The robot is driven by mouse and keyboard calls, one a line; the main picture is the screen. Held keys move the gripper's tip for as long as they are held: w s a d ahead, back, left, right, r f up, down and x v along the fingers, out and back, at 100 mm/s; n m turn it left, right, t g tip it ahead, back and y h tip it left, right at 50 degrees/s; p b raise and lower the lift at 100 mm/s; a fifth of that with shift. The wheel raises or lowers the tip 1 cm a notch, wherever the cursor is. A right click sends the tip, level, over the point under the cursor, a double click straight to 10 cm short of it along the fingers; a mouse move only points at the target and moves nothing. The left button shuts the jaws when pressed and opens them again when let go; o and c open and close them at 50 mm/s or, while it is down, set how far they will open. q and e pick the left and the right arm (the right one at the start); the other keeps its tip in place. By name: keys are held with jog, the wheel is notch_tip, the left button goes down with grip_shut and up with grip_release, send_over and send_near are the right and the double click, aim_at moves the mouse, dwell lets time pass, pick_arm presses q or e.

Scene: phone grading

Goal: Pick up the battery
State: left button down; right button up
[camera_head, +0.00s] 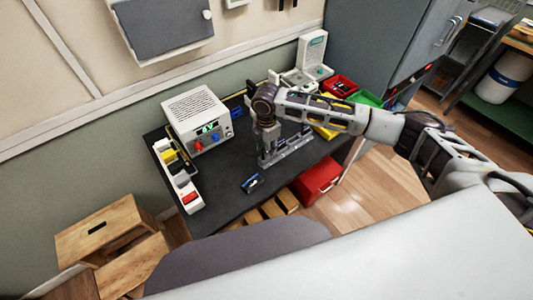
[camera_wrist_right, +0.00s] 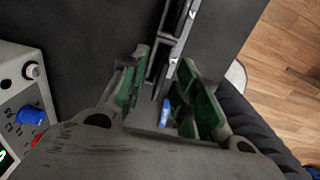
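My right gripper (camera_head: 268,146) points down over a grey metal fixture (camera_head: 291,148) on the dark table. In the right wrist view, its two green-padded fingers (camera_wrist_right: 165,100) are apart. A small blue piece (camera_wrist_right: 165,113) shows between them, close to the metal rails of the fixture (camera_wrist_right: 170,45). I cannot tell whether this piece is the battery or whether a finger touches it. A small dark and blue object (camera_head: 251,183), possibly the battery, lies on the table in front of the fixture. My left gripper is not in view.
A white power supply (camera_head: 197,118) and a white holder (camera_head: 181,178) stand on the left of the table (camera_head: 225,195). Red (camera_head: 340,86), green (camera_head: 368,98) and yellow (camera_head: 325,131) bins are at the right. A red box (camera_head: 317,181) sits beside the table's front right edge.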

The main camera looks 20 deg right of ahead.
jog(key=shift+f, duration=1.05)
grip_shut()
